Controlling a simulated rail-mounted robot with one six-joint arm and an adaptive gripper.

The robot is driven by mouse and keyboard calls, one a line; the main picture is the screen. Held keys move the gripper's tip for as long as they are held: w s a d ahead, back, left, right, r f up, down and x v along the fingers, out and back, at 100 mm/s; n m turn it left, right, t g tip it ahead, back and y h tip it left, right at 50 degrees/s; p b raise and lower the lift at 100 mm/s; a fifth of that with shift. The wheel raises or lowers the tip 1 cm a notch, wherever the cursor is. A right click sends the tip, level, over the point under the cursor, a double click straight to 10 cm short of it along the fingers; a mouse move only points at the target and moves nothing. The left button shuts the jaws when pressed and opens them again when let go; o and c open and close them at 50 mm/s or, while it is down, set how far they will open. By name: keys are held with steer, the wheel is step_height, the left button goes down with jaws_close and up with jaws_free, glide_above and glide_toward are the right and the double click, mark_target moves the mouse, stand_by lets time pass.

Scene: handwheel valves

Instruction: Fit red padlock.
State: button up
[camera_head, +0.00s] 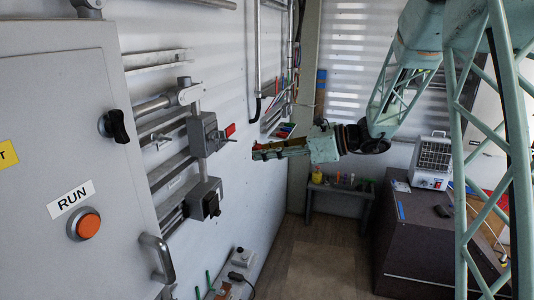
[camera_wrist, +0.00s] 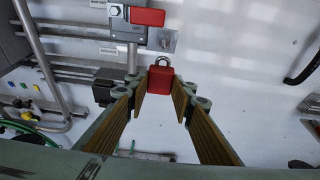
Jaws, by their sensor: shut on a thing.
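My gripper (camera_head: 268,151) is shut on the red padlock (camera_wrist: 160,81). In the wrist view, the padlock body sits between the two fingertips of my gripper (camera_wrist: 161,92), and its metal shackle points up toward the switch box. The grey switch box (camera_wrist: 124,25) has a red handle (camera_wrist: 147,17) and a metal plate beside and below it (camera_wrist: 164,41). The shackle is just below this plate and looks apart from it; the depth gap is hard to tell. In the head view, the switch box (camera_head: 203,134) is on the wall left of my gripper, its red handle (camera_head: 230,130) projecting; the padlock is mostly hidden by the fingers.
A second box with a black knob (camera_head: 205,199) is mounted below the first. A grey cabinet (camera_head: 70,130) with an orange button stands at the left. Rails and pipes run along the wall. A dark cabinet (camera_head: 430,235) with a heater (camera_head: 430,160) stands at the right.

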steer(key=shift+w+a, duration=0.25)
steer(key=shift+a, duration=0.45)
steer(key=shift+w+a, duration=0.25)
steer(key=shift+a, duration=0.45)
steer(key=shift+w+a, duration=0.25)
steer(key=shift+a, duration=0.45)
steer(key=shift+w+a, duration=0.25)
steer(key=shift+a, duration=0.45)
steer(key=shift+w+a, duration=0.3)
steer(key=shift+a, duration=0.4)
steer(key=shift+w+a, duration=0.25)
steer(key=shift+a, duration=0.45)
steer(key=o, duration=1)
steer(key=shift+c, duration=0.2)
steer(key=shift+d, duration=0.1)
steer(key=v, duration=1.2)
steer(key=shift+r, duration=0.1)
steer(key=shift+s, duration=0.1)
